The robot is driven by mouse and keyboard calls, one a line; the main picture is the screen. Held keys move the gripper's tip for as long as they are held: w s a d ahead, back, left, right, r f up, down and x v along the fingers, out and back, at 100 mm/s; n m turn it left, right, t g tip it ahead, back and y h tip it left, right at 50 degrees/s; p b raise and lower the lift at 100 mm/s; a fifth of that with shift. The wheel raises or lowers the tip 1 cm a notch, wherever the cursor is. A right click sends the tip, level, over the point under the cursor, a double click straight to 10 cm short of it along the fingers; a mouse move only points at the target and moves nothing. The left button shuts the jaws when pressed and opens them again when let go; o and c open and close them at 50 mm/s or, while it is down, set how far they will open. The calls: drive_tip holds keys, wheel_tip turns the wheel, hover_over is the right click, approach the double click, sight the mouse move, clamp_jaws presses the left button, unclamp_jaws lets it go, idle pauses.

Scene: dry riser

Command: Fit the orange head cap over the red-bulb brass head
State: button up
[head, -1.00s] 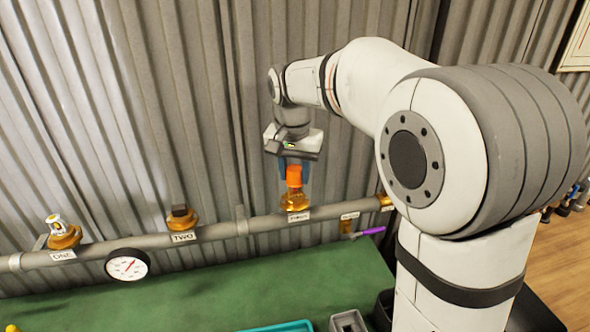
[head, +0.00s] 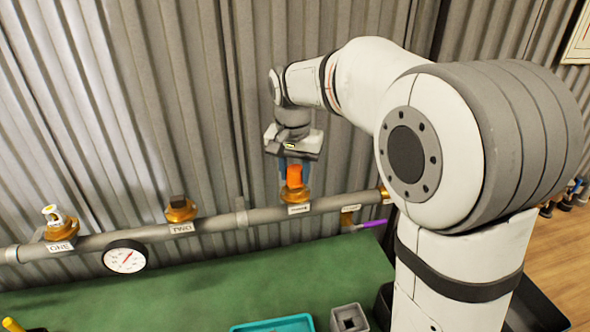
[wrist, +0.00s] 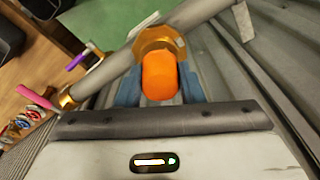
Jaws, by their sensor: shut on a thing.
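The orange head cap (head: 294,176) stands upright at the third brass fitting (head: 295,195) on the grey pipe. In the wrist view the cap (wrist: 160,77) is between my blue fingers, with the brass fitting (wrist: 152,40) just beyond it. My gripper (head: 293,170) is shut on the cap, pointing down from above. The cap's lower end meets the brass base. No red bulb shows; whether one is inside the cap cannot be seen.
The grey pipe (head: 220,230) runs along the corrugated wall. It carries a fitting labelled ONE (head: 60,222), a fitting labelled TWO (head: 180,208) and a round gauge (head: 125,257). A purple-handled valve (head: 370,224) is at the right.

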drive_tip(key=shift+f, duration=0.15)
drive_tip(key=o, duration=1)
drive_tip(key=r, duration=0.5)
drive_tip(key=s+r, duration=0.1)
drive_tip(key=r, duration=0.1)
drive_tip(key=shift+a+r+b, duration=0.15)
drive_tip(key=shift+r+b, duration=0.25)
drive_tip(key=s+d+f+n, duration=0.1)
drive_tip(key=s+d+f, duration=0.2)
drive_tip(key=s, duration=0.4)
drive_tip(key=s+d+f+n+t, duration=0.1)
drive_tip(key=s+d+f, duration=0.3)
drive_tip(key=s, duration=0.3)
drive_tip(key=s+d+f+n, duration=0.2)
drive_tip(key=s+d+f, duration=0.2)
drive_tip(key=s, duration=0.4)
drive_tip(key=shift+d+f+t, duration=0.1)
drive_tip(key=shift+f+t, duration=0.3)
drive_tip(key=shift+f, duration=0.3)
